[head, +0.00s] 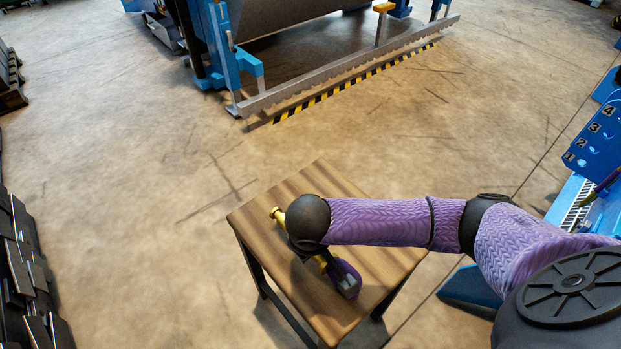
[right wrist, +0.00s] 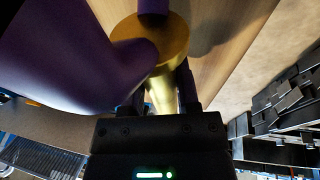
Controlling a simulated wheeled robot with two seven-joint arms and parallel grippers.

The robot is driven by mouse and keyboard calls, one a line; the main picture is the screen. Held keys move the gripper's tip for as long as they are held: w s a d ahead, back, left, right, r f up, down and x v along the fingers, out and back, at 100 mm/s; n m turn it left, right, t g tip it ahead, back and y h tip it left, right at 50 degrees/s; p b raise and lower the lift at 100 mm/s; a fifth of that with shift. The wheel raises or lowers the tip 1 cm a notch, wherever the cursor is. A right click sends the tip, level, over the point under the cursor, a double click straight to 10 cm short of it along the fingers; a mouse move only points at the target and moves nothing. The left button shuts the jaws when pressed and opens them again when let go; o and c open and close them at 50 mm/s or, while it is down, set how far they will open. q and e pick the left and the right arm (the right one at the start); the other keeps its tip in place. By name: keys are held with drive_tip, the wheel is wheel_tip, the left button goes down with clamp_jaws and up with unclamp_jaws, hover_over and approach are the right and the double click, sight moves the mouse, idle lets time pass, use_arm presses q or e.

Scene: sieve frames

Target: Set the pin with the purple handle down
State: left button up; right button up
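The pin with the purple handle lies across the wooden stool top in the head view, its purple handle (head: 351,271) toward the front and its gold end (head: 277,214) at the back left. The purple handle (right wrist: 50,50) fills the left of that view. Whether the pin touches the wood is unclear. My left gripper is out of view.
The small wooden stool (head: 310,185) has bare top around the pin. A blue rack with numbered slots (head: 597,135) stands at the right. A blue machine with a toothed bar (head: 340,68) is at the back. Dark stacked pieces (head: 20,270) stand at the left.

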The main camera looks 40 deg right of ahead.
drive_tip(key=o, duration=0.4)
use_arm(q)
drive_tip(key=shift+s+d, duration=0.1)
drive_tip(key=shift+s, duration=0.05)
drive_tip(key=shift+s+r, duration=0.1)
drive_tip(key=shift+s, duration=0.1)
